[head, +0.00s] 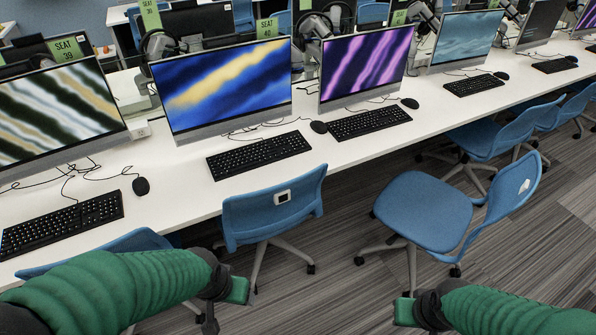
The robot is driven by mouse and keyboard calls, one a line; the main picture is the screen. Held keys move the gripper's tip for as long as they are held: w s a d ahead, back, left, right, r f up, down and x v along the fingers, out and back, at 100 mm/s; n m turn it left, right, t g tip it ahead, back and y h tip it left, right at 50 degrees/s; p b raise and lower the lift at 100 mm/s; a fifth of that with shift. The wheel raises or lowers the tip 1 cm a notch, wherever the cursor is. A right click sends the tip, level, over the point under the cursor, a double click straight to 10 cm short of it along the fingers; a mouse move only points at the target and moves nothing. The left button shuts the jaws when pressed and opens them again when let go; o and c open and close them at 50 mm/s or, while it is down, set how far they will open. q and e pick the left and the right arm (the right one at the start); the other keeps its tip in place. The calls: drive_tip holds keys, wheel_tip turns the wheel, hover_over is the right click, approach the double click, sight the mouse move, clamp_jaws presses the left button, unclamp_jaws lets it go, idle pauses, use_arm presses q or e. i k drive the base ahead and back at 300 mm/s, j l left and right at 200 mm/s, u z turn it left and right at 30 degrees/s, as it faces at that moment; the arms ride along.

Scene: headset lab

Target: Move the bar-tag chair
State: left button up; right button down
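A blue chair (272,213) stands at the desk in the middle, its backrest towards me. A white tag with a dark square is on that backrest. A second blue chair (423,208) stands to its right, turned sideways and away from the desk. A pale tag (524,186) is on its backrest, too small and slanted to read. I cannot tell which tag shows a bar. My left gripper (232,296) is at the bottom, in front of the middle chair. My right gripper (408,308) is at the bottom, below the sideways chair. Neither appears to touch a chair; their finger openings are unclear.
A long white desk (180,185) crosses the view with monitors, keyboards and mice. Another blue chair (140,240) is partly hidden behind my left arm. More chairs (490,138) stand at the right. Grey striped floor (335,285) is clear between the two nearest chairs.

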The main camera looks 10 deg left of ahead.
sight(433, 215)
drive_tip(key=z, duration=1.25)
